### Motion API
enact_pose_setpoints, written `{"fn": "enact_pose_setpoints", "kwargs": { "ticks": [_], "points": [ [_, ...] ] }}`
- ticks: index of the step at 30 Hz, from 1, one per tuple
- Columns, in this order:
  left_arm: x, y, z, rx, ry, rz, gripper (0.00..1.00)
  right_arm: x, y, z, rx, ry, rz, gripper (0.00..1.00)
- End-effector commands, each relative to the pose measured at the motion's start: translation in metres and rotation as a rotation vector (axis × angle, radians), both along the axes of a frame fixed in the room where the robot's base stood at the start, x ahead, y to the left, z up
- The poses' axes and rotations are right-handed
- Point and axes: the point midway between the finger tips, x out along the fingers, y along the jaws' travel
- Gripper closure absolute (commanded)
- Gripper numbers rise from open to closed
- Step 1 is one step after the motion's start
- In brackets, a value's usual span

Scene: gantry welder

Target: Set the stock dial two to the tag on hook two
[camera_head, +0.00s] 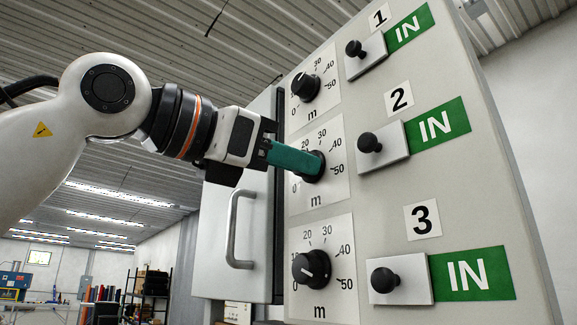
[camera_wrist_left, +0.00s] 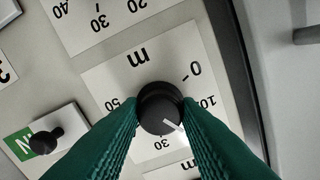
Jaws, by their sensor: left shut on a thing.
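Stock dial two (camera_head: 317,165) is a black knob on a white card marked in m, in the middle row of the grey panel. My left gripper (camera_head: 315,164) has green fingers and is shut on this dial from the left. In the left wrist view the picture is roughly upside down, and the dial (camera_wrist_left: 158,101) sits between the two fingertips (camera_wrist_left: 160,112). Its white pointer line (camera_wrist_left: 174,125) points between the 10 and the 30, about where a hidden 20 lies. No tag or hook shows in either view. My right gripper is not in view.
Dial one (camera_head: 305,87) is above and dial three (camera_head: 311,268) below on the same panel. Black-knobbed slides with green IN labels stand to the right, such as slide two (camera_head: 383,148). A grey door with a bar handle (camera_head: 234,230) is left of the dials, below my arm.

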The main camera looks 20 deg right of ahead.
Motion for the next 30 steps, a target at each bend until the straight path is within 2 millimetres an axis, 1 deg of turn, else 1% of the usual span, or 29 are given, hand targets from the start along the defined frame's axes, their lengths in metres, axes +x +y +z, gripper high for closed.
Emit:
{"fn": "enact_pose_setpoints", "kwargs": {
  "ticks": [1,3,15,21,30],
  "points": [
    [0.000,-0.001,-0.003,-0.013,0.044,0.000,0.93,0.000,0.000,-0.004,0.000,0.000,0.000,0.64],
    [0.000,-0.001,-0.003,-0.035,0.106,0.000,0.93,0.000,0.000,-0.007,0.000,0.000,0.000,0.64],
    [-0.001,-0.001,-0.003,-0.146,0.416,0.000,0.93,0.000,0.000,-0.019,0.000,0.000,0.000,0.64],
    [-0.001,-0.002,-0.003,-0.180,0.513,0.001,0.93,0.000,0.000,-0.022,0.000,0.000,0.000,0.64],
    [-0.001,-0.002,-0.002,-0.203,0.578,0.001,0.93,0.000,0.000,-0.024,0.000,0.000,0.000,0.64]
  ]
}}
